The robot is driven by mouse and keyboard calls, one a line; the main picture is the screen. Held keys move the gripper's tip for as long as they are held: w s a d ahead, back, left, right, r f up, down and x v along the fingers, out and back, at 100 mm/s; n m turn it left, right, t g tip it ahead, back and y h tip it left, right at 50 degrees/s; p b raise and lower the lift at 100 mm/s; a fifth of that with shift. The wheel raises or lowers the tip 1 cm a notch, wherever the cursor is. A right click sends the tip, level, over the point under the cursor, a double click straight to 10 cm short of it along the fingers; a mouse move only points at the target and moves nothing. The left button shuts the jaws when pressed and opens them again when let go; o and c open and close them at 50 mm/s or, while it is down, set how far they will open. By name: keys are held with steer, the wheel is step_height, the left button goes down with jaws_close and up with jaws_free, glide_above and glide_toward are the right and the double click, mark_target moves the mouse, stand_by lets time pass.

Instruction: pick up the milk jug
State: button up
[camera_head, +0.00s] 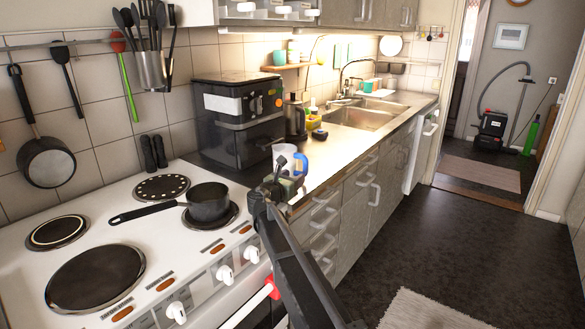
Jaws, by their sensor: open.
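The milk jug appears to be the pale, bluish-white vessel (287,150) at the near end of the counter, just right of the cooker. It looks upright, and its lower part is hidden behind my gripper. My gripper (286,172) is open, at the end of my dark arm reaching up from the bottom of the picture. Its fingers overlap the jug in this view. I cannot tell whether they touch it or stand in front of it.
A black air fryer (239,117) stands behind the jug, with a coffee maker (296,117) to its right. A black saucepan (208,203) sits on the white cooker (153,207) at left, its handle pointing left. The sink (366,114) lies farther along the counter.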

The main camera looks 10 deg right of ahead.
mark_target(304, 170)
steer(key=x, duration=0.5)
steer(key=shift+w+d, duration=0.15)
steer(key=x, duration=0.5)
steer(key=shift+w+r, duration=0.15)
jaws_close()
